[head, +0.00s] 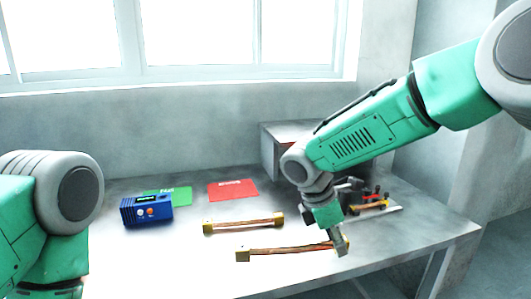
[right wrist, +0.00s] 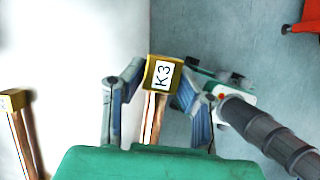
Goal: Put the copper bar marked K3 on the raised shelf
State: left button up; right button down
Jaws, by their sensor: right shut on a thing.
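The copper bar marked K3 (right wrist: 162,76) has a brass end block with a white label, seen between the fingers of my right gripper (right wrist: 158,105). In the head view, my right gripper (head: 340,243) is shut at the right end of this bar (head: 285,251), which stretches left to another brass end block. I cannot tell whether the bar touches the table. A second copper bar (head: 243,223) lies just behind it, also partly seen in the right wrist view (right wrist: 22,135). The raised shelf (head: 283,133), a grey block at the back, is partly hidden by my right arm. My left gripper is out of view.
A blue device (head: 147,210) stands on the table (head: 180,265) at left. A green mat (head: 180,194) and a red mat (head: 232,190) lie behind. Small red, yellow and black items (head: 374,203) lie right of my gripper. The table's front is clear.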

jog(key=s+d+m+g+y, duration=0.2)
jog(key=s+d+m+g, duration=0.15)
jog(key=s+m, duration=0.5)
jog(key=s+d+m+g+y, duration=0.25)
jog(key=s+d+m, duration=0.3)
jog(key=m, duration=0.55)
notch_tip(320, 180, down, 4)
jog(key=w+a+f+t, duration=0.1)
jog(key=w+a, duration=0.1)
pick_arm(q)
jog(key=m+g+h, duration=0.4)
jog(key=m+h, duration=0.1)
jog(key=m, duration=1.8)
send_near(292, 248)
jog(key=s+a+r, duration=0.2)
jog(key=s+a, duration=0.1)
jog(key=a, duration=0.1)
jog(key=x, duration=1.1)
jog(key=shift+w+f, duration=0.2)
pick_arm(e)
jog(key=a+r+n, duration=0.2)
jog(key=a, duration=0.2)
jog(key=a+r+n+h, duration=0.1)
jog(key=a+r+n, duration=0.1)
jog(key=a, duration=0.3)
jog(key=a+r+n+t+h, duration=0.1)
jog(key=a+r+n, duration=0.1)
jog(key=a+n, duration=0.2)
jog(key=shift+s+a, duration=0.3)
jog(key=shift+a, duration=0.45)
